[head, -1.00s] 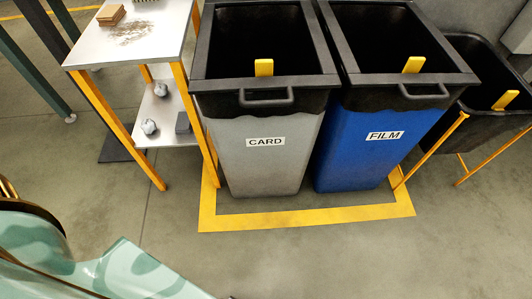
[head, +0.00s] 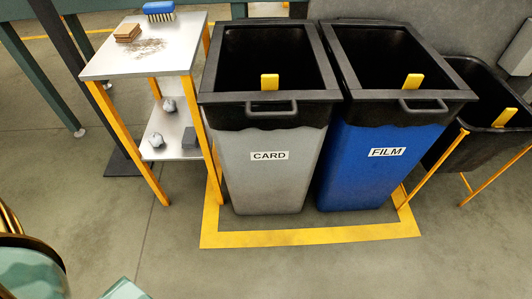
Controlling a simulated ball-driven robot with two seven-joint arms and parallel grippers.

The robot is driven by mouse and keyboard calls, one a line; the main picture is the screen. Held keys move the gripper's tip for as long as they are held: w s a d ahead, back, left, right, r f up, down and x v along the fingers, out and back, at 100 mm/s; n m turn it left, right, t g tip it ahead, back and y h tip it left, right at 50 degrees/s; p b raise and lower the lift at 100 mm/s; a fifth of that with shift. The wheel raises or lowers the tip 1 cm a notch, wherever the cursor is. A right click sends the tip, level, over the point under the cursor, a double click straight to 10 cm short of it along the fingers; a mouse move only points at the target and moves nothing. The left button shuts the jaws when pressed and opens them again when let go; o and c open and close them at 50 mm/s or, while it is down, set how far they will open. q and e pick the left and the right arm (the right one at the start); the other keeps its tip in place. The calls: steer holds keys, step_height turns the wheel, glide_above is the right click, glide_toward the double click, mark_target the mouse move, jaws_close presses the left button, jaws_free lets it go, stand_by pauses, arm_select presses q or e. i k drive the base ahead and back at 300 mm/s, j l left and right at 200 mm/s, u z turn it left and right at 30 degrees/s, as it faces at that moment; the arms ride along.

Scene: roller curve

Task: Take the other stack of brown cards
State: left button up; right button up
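A small stack of brown cards (head: 128,33) lies on the top of a light grey side table (head: 184,62), at the upper left of the head view. A patch of brown crumbs or dust is on the table just in front of the stack. No other stack of brown cards shows. Parts of my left arm show at the lower left corner, well apart from the table. Neither of my grippers is in view.
A blue brush (head: 159,11) sits at the table's back edge. Crumpled grey lumps (head: 156,140) and a dark block lie on the lower shelf. The grey CARD bin (head: 262,170), blue FILM bin (head: 365,165) and a black bin (head: 450,140) stand right of the table. The front floor is clear.

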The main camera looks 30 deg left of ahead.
mark_target(127, 32)
steer(key=u, duration=1.7)
steer(key=i+l+z, duration=0.1)
steer(key=i, duration=0.2)
steer(key=i+l+z, duration=0.1)
steer(key=i, duration=0.25)
steer(key=l, duration=0.1)
